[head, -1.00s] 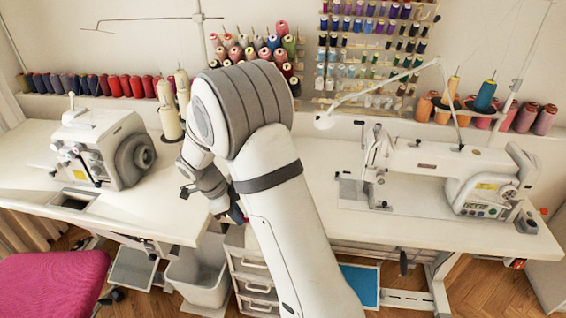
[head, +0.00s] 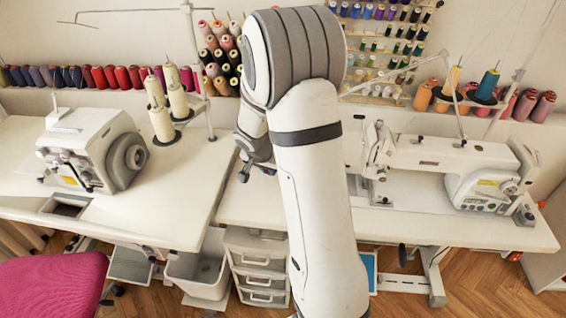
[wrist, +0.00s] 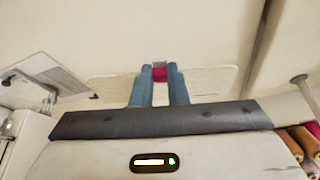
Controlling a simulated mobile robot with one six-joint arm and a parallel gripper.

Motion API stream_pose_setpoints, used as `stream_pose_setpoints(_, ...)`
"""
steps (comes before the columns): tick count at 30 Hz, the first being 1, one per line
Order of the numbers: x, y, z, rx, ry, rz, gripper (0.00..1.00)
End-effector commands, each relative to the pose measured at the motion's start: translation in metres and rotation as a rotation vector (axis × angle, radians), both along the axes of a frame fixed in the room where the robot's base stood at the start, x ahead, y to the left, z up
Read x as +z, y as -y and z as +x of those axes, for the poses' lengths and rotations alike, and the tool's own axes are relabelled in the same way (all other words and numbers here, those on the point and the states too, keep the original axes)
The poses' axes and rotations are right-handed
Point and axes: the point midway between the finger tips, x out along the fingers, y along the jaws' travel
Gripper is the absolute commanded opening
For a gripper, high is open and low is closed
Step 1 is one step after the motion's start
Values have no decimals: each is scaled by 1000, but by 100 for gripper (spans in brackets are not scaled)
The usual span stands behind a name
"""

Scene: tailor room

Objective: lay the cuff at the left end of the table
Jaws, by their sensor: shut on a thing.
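My gripper (wrist: 160,74) is shut, its blue fingers pinching a small magenta piece (wrist: 160,75). A pale, flat, textured strip (wrist: 212,80), which looks like the cuff, spreads to both sides of the fingertips in the wrist view. The magenta piece seems to belong to it. I cannot tell whether the strip touches the pale surface beyond. In the head view, my gripper is over the left end of the right-hand white table (head: 245,208).
A white sewing machine (head: 445,160) stands on the table's right part. A serger (head: 95,150) and thread cones (head: 160,122) stand on the left-hand table (head: 150,225). A drawer unit (head: 257,265) and a bin (head: 198,275) are below. Spools line the wall behind.

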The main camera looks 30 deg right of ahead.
Motion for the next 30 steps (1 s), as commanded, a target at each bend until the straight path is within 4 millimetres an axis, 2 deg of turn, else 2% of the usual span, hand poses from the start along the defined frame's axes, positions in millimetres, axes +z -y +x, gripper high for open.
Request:
stream_pose_setpoints(1, 6, 10, -1, 46, 1, 1, 0)
stream_pose_setpoints(3, 9, 19, -1, 113, 1, 1, 0)
stream_pose_setpoints(11, 12, 31, -2, 233, -2, 1, 0)
stream_pose_setpoints(14, -2, 32, -3, 245, -5, 0, 0)
stream_pose_setpoints(18, -31, 32, -3, 248, -6, 1, 0)
stream_pose_setpoints(26, -59, 32, -3, 247, -4, 0, 0)
stream_pose_setpoints(30, -81, 32, -3, 245, -4, 1, 0)
